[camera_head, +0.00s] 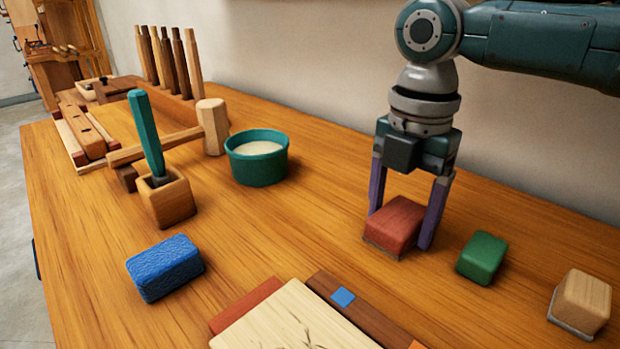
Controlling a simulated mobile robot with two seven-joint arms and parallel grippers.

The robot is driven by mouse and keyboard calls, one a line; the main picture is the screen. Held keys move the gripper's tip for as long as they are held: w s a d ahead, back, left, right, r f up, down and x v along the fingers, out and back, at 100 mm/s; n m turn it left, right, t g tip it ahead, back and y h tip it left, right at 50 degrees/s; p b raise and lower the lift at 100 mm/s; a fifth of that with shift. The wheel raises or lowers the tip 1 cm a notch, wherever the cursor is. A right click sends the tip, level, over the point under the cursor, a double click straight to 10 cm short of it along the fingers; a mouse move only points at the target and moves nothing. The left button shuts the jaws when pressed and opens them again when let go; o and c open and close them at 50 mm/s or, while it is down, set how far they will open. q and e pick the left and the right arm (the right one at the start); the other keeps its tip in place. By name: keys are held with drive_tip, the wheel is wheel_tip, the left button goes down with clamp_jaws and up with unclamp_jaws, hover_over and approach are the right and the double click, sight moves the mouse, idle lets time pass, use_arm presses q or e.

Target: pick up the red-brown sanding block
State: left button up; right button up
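The red-brown sanding block (397,222) lies on the wooden bench, right of the middle in the head view. My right gripper (402,222) points down over it, with one purple finger on each side of the block. The left finger's tip is partly hidden behind the block, and the right finger covers part of its right side. The fingers are very close to the block, but I cannot tell whether both press on it. The block appears to rest on the bench top (330,210). My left gripper is not in view.
A green block (482,257) lies just right of the right finger, and a tan block (582,302) farther right. A blue block (165,267), a teal bowl (257,168) and a mallet (212,128) stand left. A pale board (290,325) lies in front.

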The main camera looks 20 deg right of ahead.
sight(401, 214)
drive_tip(key=c, duration=1)
wheel_tip(401, 214, up, 9)
drive_tip(key=shift+r+p, duration=0.1)
drive_tip(key=shift+p, duration=0.8)
drive_tip(key=shift+r, duration=0.45)
